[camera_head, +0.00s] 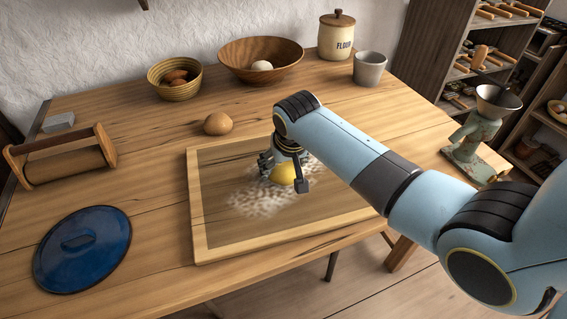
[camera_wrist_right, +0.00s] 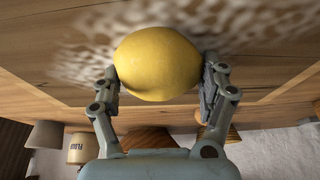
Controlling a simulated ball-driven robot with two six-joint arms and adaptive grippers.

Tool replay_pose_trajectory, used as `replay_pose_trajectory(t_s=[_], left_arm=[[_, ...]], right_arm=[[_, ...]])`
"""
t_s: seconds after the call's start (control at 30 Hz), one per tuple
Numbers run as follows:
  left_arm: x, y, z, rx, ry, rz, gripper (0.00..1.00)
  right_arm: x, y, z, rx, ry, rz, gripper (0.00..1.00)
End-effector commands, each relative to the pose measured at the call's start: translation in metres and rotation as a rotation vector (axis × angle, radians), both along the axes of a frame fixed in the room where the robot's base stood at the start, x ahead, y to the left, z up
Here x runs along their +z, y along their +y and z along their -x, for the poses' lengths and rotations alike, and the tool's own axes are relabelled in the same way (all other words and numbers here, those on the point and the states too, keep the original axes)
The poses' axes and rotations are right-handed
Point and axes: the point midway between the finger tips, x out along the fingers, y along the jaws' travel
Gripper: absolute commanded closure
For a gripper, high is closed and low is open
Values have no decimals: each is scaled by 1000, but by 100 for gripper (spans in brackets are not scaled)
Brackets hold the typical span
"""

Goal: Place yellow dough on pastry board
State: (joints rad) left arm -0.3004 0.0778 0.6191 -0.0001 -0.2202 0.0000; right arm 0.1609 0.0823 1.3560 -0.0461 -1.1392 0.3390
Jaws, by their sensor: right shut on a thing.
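The yellow dough (camera_head: 283,174) is a smooth rounded lump over the floured middle of the pastry board (camera_head: 222,245). My right gripper (camera_head: 284,172) is shut on it, and in the right wrist view the dough (camera_wrist_right: 158,63) sits between the two fingers (camera_wrist_right: 160,85). The gripper hides part of the dough in the head view. The dough is at or just above the flour; I cannot tell whether it touches the board. My left gripper is not in view.
A brown dough ball (camera_head: 218,123) lies behind the board. A blue lid (camera_head: 82,249) and a wooden rack-like frame (camera_head: 62,160) lie at left. A striped basket (camera_head: 175,80), wooden bowl (camera_head: 261,60), flour jar (camera_head: 336,36) and grey cup (camera_head: 369,69) stand along the back.

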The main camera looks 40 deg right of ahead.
Motion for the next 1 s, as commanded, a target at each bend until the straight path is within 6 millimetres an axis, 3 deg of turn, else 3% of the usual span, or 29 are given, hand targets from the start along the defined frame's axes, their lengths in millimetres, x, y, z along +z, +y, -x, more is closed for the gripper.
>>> replay_pose_trajectory(t_s=[0.03, 0.2, 0.53, 1.0], left_arm=[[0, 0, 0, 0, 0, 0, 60], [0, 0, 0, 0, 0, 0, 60], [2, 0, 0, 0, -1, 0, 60], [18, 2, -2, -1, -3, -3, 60]], right_arm=[[-1, 0, 0, 0, 0, 0, 18], [0, 0, 0, 0, 0, 0, 0], [6, 0, 1, 0, -2, 1, 0], [93, 12, 35, 0, -2, 0, 0]])
